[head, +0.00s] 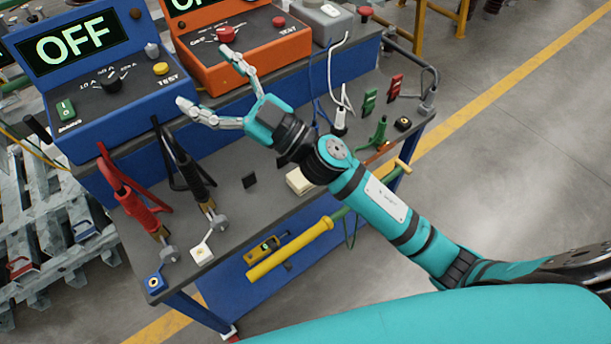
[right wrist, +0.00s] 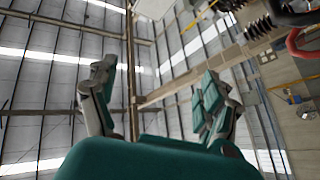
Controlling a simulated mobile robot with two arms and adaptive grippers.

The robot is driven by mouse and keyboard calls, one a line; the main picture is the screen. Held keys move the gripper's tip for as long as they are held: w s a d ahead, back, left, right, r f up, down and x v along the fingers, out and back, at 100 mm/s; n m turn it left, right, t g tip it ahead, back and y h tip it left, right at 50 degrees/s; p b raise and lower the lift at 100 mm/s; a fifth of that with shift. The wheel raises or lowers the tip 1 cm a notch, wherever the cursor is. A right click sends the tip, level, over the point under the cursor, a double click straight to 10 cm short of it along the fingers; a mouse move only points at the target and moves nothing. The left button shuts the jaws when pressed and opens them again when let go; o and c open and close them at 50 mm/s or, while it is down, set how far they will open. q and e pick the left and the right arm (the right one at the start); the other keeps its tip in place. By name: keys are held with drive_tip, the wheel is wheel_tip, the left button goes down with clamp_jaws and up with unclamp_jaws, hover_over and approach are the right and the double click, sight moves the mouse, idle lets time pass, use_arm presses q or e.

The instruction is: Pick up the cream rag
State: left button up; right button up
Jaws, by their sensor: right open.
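The cream rag (head: 297,182) looks like a small folded cream pad lying flat on the grey bench top, near its front edge. My right forearm and wrist pass just beside and above it and may cover part of it. My right gripper (head: 206,78) is open and empty, its fingers spread toward the blue and orange test boxes, up and left of the rag. In the right wrist view the open fingers (right wrist: 160,72) point up toward the roof, and the rag cannot be made out there. My left gripper is not in view.
A blue test box (head: 130,100) and an orange one (head: 240,68) stand along the back of the bench (head: 270,215). Red (head: 140,210) and black (head: 195,180) clamps lie left of the rag. A green-and-yellow pole (head: 290,250) runs along the front. Small tools lie at right.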

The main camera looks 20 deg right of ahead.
drive_tip(key=s+a+n+g+y, duration=0.3)
drive_tip(key=a+n+g+y, duration=0.15)
drive_tip(key=n+g, duration=0.35)
drive_tip(key=g+h, duration=0.7)
drive_tip(key=h, duration=1.5)
hover_over(305, 178)
drive_tip(key=w+d, duration=0.1)
drive_tip(key=w, duration=0.1)
wheel_tip(305, 178, down, 14)
wheel_tip(305, 178, down, 11)
drive_tip(key=p, duration=0.2)
drive_tip(key=shift+d+p, duration=0.1)
drive_tip(key=shift+p, duration=0.25)
drive_tip(key=shift+f, duration=0.3)
drive_tip(key=f, duration=0.1)
drive_tip(key=f+p, duration=0.1)
drive_tip(key=f, duration=0.2)
drive_tip(key=shift+s+f+p, duration=0.3)
drive_tip(key=shift+f+p, duration=0.1)
drive_tip(key=shift+f, duration=0.35)
